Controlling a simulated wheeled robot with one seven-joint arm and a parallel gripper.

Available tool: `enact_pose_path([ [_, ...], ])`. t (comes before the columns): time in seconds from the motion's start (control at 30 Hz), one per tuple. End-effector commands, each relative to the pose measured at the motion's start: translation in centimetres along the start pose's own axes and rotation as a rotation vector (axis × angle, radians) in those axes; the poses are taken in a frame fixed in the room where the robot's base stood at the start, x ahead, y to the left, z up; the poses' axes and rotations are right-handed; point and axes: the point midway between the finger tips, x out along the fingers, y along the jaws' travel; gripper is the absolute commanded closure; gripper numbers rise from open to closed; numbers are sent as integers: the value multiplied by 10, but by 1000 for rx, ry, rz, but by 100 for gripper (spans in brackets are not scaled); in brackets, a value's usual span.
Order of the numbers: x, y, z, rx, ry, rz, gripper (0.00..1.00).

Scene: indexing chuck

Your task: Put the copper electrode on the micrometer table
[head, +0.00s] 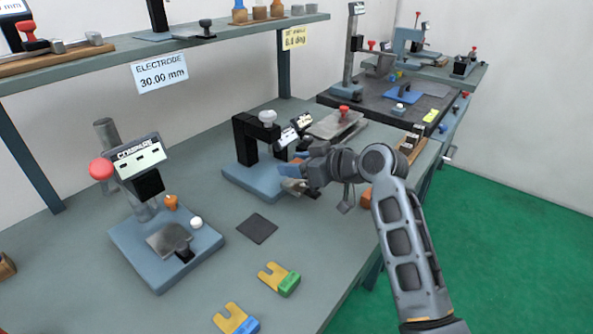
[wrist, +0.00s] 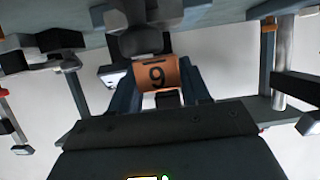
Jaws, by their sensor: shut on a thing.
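The block sits between the two dark blue fingers, seen in the wrist view (wrist: 160,92). The gripper is at the right side of a blue-based stand (head: 250,178) with a black frame and a white knob. This stand may be the micrometer table; no label confirms it. I cannot tell whether the electrode touches it.
A comparator stand (head: 163,245) with a red knob and display is at the left. A dark square pad (head: 257,229) and two yellow forked pieces, one green-ended (head: 279,278) and one blue-ended (head: 236,319), lie on the bench. A shelf (head: 110,55) runs above the back.

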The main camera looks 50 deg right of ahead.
Motion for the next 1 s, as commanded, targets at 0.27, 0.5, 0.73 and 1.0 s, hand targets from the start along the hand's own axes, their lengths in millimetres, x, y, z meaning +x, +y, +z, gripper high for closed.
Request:
enact_pose_path([
  [0.27, 8, 0, 20, -2, 2, 0, 96],
  [0.5, 9, 0, 21, -2, 2, 0, 96],
  [0.73, 9, 0, 23, -1, 0, 0, 39],
  [1.0, 9, 0, 22, -1, 1, 0, 28],
])
